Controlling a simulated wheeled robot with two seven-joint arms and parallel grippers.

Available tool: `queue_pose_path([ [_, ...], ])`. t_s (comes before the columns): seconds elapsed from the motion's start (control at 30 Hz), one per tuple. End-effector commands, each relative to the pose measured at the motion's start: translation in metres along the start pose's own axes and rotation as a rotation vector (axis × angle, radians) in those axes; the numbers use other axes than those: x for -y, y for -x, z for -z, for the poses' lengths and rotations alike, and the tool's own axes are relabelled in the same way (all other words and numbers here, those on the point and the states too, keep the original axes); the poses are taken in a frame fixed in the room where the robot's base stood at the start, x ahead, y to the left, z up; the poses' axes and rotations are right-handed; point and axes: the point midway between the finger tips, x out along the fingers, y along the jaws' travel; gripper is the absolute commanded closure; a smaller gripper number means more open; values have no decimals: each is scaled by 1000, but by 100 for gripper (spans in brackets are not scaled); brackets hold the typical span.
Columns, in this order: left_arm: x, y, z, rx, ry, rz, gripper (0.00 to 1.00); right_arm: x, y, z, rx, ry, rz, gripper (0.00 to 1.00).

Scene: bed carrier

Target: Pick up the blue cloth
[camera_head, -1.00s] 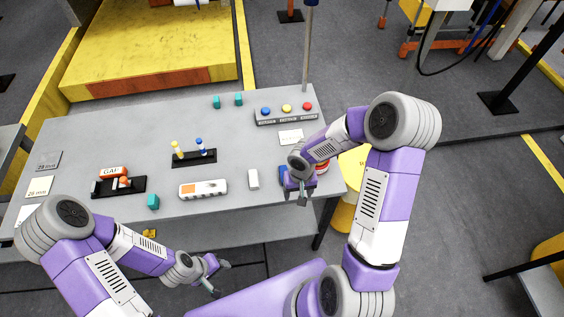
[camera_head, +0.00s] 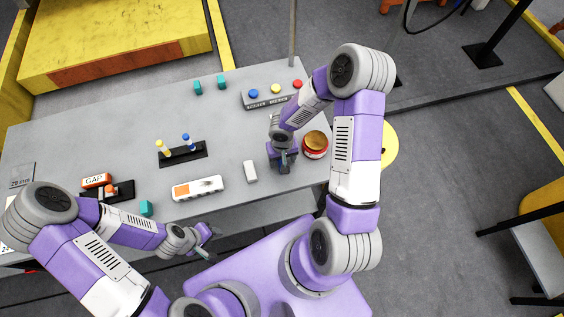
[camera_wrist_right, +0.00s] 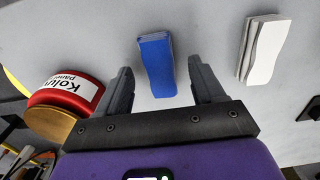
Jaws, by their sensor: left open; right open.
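The blue cloth (camera_wrist_right: 157,65) is a folded block lying on the grey table, seen in the right wrist view. My right gripper (camera_wrist_right: 160,80) is open, with its two fingers at either side of the cloth's near end and not closed on it. In the head view, my right gripper (camera_head: 284,165) hangs over the table's right part and hides most or all of the cloth. My left gripper (camera_head: 211,243) is open and empty by the table's front edge.
A red can (camera_head: 315,145) stands close to the right of my right gripper. A white folded block (camera_head: 250,172) lies to its left, beside a white-and-orange device (camera_head: 198,188). A button panel (camera_head: 272,96) is behind. Table space (camera_head: 225,130) between them is clear.

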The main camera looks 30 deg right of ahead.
Motion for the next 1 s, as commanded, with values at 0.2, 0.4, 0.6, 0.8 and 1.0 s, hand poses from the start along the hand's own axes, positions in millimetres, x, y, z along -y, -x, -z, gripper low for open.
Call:
queue_pose_path([
  [0.2, 0, -1, 0, -1, 0, 0, 57, 0, -8, 0, -1, 0, 2, 32],
  [0.4, 0, -1, 0, -1, 0, 0, 57, 0, -7, 0, -1, 0, 1, 46],
  [0.6, 0, -1, 0, -1, 0, 0, 57, 0, -7, 0, 0, 0, 1, 76],
  [0.8, 0, -1, 0, -1, 0, 0, 57, 0, -7, 0, 0, 0, 1, 92],
  [1.0, 0, 0, 0, -1, 0, 0, 57, 0, 0, 0, -2, 0, 1, 92],
])
